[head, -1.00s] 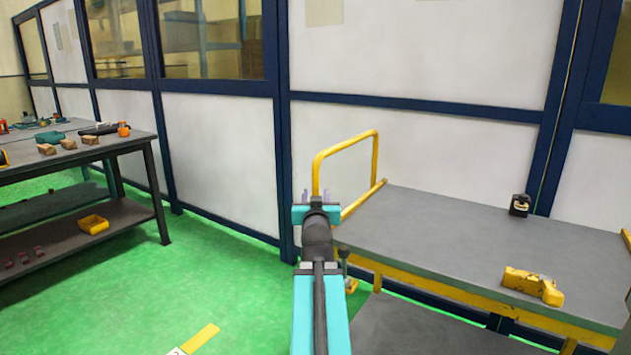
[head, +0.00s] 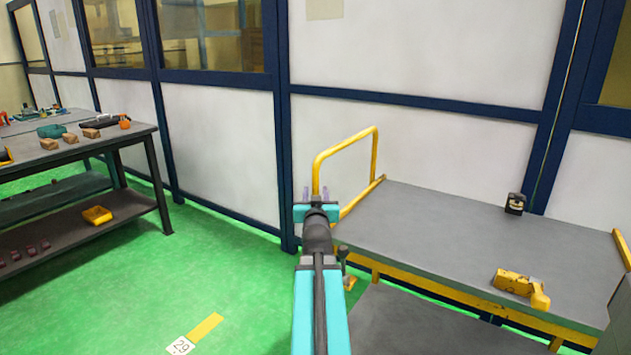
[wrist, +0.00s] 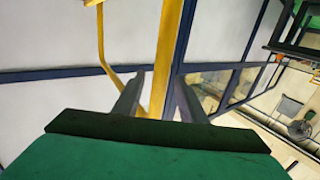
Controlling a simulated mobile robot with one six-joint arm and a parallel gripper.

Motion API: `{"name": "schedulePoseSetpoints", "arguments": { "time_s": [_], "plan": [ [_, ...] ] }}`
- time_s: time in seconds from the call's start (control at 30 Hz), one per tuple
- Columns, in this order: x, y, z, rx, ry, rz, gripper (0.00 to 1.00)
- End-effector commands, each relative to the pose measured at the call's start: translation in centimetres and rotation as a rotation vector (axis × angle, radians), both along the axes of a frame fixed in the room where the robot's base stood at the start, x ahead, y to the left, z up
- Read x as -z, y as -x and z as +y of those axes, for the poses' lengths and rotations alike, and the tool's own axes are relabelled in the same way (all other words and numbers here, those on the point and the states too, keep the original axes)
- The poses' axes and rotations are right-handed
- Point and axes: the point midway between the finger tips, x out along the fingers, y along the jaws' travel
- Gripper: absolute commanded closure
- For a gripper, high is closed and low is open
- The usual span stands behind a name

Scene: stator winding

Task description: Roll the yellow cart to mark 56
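The yellow cart (head: 450,240) has a grey top deck, a lower grey shelf and a yellow tube handle (head: 346,143) at its left end. It stands at the right in the head view, along the wall panels. My gripper (head: 317,193) is at the near upright of the handle. A floor mark reading 29 (head: 181,346) lies at the lower left. No mark 56 shows.
A black block (head: 515,204) and a yellow tool (head: 521,286) lie on the cart's deck. A dark workbench (head: 140,131) with parts stands at the left. White panels (head: 400,130) with blue posts close the back. Green floor (head: 190,265) is clear between bench and cart.

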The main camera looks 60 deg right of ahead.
Motion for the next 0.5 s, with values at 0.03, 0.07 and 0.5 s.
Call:
{"name": "schedulePoseSetpoints", "arguments": {
  "time_s": [0.03,0.07,0.5],
  "plan": [
    [-0.3,-0.2,-0.2,0.0,-0.002,0.001,0.62],
    [-0.3,-0.2,-0.3,0.0,-0.002,0.001,0.62],
    [0.0,-2.0,-3.1,-0.001,-0.001,-0.001,0.62]
  ]
}}
